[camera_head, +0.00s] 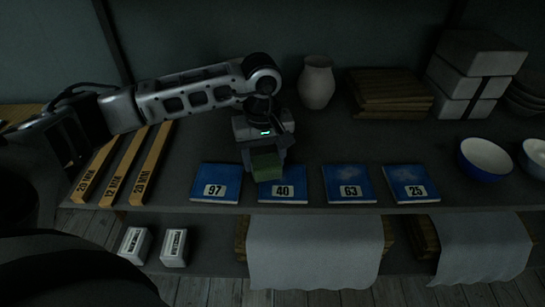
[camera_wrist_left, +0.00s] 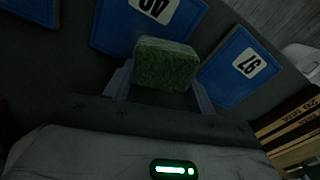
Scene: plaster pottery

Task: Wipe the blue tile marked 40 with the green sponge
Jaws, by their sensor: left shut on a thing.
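The blue tile marked 40 (camera_head: 283,192) lies flat on the shelf, second from the left in a row of blue tiles. My left gripper (camera_head: 264,160) is shut on the green sponge (camera_head: 267,169) and holds it over the back left part of tile 40. In the left wrist view the sponge (camera_wrist_left: 165,64) sits between the two fingers, with tile 40 (camera_wrist_left: 125,25) just beyond it. I cannot tell whether the sponge touches the tile. My right gripper is not in view.
Tile 97 (camera_head: 216,184) lies close on the left; tiles 63 (camera_head: 349,184) and 25 (camera_head: 410,184) lie on the right. A white vase (camera_head: 316,82) and stacked boards (camera_head: 388,92) stand behind. Yellow bars (camera_head: 122,168) lie left. Bowls (camera_head: 484,158) stand at the right.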

